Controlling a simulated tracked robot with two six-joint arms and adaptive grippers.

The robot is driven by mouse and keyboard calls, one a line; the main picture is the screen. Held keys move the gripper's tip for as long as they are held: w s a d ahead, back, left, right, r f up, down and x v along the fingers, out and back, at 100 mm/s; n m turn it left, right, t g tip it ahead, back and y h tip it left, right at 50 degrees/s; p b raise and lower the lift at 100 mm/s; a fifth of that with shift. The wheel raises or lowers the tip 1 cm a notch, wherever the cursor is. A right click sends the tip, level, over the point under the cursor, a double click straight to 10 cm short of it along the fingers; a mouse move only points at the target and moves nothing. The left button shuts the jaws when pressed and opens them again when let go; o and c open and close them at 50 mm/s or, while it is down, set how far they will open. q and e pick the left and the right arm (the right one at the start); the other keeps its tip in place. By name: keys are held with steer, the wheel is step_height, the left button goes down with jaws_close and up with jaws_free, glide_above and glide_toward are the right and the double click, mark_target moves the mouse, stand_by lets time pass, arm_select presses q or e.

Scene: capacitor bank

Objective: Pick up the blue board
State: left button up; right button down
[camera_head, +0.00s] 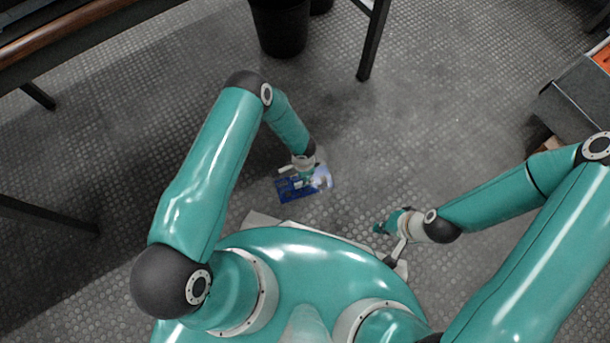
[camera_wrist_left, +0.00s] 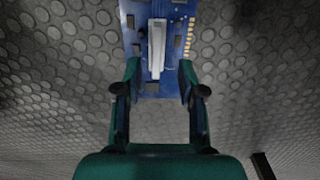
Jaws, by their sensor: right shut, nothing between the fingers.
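The blue board (camera_head: 297,188) lies on or just above the textured floor in front of my base; the exact height is hard to tell. In the left wrist view the blue board (camera_wrist_left: 178,42) carries a pale raised bar and a row of yellow parts. My left gripper (camera_head: 309,178) is over the board and covers part of it. In the left wrist view the fingers of my left gripper (camera_wrist_left: 160,72) are wide apart at the board's near end; contact is unclear. My right gripper (camera_head: 384,228) is shut and empty, to the right of the board.
A dark bin (camera_head: 280,28) stands at the back beside a table leg (camera_head: 373,45). A table with a wooden edge (camera_head: 60,30) is at the upper left. A grey box with orange contents (camera_head: 580,98) is at the right. The floor around the board is clear.

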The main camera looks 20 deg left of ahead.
arm_select(q)
steer(key=f+b, duration=0.1)
steer(key=f, duration=0.1)
steer(key=f+b, duration=0.1)
steer(key=f, duration=0.1)
steer(key=shift+s+d+f, duration=0.1)
steer(key=shift+s+f, duration=0.1)
steer(key=shift+f, duration=0.2)
steer(key=shift+c, duration=0.2)
jaws_close()
